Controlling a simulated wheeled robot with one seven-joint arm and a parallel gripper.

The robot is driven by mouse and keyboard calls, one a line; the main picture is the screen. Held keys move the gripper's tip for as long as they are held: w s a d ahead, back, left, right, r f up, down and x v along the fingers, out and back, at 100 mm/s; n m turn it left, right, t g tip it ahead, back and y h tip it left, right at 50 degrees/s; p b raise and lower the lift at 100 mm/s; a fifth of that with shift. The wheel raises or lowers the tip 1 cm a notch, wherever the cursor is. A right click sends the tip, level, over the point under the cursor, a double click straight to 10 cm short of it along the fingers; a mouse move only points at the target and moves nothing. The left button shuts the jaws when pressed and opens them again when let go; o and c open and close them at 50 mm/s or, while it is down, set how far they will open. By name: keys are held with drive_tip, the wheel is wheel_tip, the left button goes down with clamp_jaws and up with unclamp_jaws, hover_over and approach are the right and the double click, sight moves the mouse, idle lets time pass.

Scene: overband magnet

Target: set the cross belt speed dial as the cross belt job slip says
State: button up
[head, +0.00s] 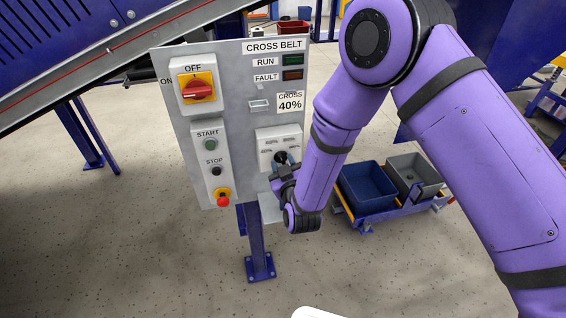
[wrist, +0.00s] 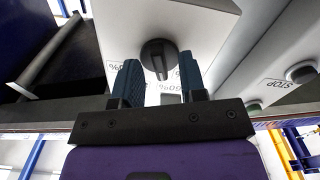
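The cross belt speed dial (head: 281,157) is a black knob on a light plate low on the right of the grey control panel. The job slip (head: 290,102) above it reads "CROSS 40%". My gripper (head: 280,170) is at the dial and partly covers it in the head view. In the wrist view, the dial (wrist: 158,57) shows between the two blue fingertips of my gripper (wrist: 158,64), with a gap on each side. The fingers are open. One printed mark below the dial looks like 60%; other marks are cut off. I cannot tell the dial's setting.
The panel also holds a red OFF switch (head: 198,90), a START button (head: 210,145), a STOP button (head: 216,171) and a red emergency stop (head: 223,201). RUN (head: 292,60) and FAULT (head: 292,75) lamps look dark. A cart with bins (head: 366,186) stands to the right.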

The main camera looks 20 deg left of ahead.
drive_tip(key=shift+w+a, duration=0.25)
drive_tip(key=shift+w, duration=0.2)
clamp_jaws()
drive_tip(key=shift+n, duration=0.4)
drive_tip(key=n, duration=0.3)
drive_tip(key=shift+s, duration=0.1)
drive_tip(key=shift+n, duration=2)
